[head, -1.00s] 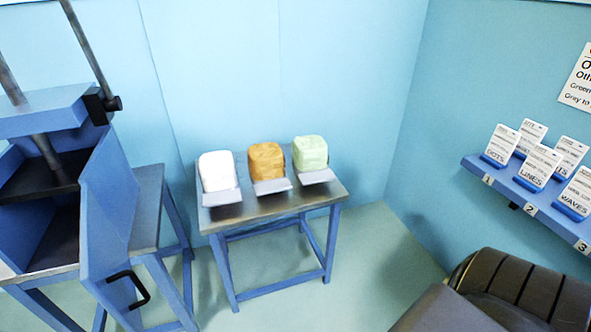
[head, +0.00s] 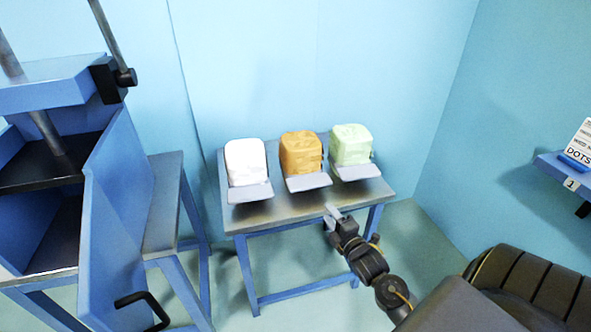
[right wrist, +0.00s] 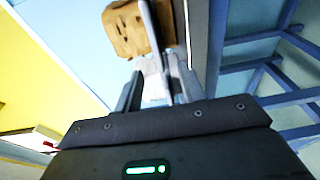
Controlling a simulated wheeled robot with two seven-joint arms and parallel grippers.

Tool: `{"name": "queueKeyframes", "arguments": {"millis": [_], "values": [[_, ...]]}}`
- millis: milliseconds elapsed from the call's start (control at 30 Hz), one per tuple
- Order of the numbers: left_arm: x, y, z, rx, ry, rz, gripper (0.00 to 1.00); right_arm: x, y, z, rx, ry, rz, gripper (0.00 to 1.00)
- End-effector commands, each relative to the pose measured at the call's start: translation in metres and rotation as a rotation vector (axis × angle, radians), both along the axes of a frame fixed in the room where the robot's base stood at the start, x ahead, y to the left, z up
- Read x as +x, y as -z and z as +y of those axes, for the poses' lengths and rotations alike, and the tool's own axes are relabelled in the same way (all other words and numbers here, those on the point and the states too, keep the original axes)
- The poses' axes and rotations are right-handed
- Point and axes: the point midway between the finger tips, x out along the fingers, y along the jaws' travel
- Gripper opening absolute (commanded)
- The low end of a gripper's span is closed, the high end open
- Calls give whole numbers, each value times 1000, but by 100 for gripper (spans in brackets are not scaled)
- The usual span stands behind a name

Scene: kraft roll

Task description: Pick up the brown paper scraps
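The brown paper scraps (head: 301,150) form a squarish bundle in the middle of a small table, between a white bundle (head: 245,160) and a pale green bundle (head: 351,143). A grey sloped plate (head: 308,182) sits at its front. In the right wrist view the brown scraps (right wrist: 128,30) are at the top, beyond the fingers. My right gripper (head: 333,213) is at the table's front edge, in front of and right of the brown bundle, not touching it. In the right wrist view its fingers (right wrist: 158,88) stand apart with nothing clearly held. My left gripper is out of view.
The metal-topped table (head: 265,212) has blue legs. A blue press with an open door (head: 118,220) stands at the left. A shelf with a card (head: 570,178) is on the right wall. Blue walls close off the back.

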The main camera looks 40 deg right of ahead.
Motion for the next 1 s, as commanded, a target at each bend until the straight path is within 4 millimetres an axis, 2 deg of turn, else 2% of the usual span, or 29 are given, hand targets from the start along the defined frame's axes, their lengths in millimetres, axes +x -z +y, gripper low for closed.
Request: {"name": "queueKeyframes", "arguments": {"millis": [167,500,767,1000], "values": [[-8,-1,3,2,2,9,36,6,-5,-1,-12,-1,-9,40],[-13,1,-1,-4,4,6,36,51,-5,-9,-9,0,-7,40],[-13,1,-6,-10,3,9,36,60,-5,-10,-8,0,-7,40],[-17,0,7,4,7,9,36,94,-8,-16,-7,0,-8,40]]}}
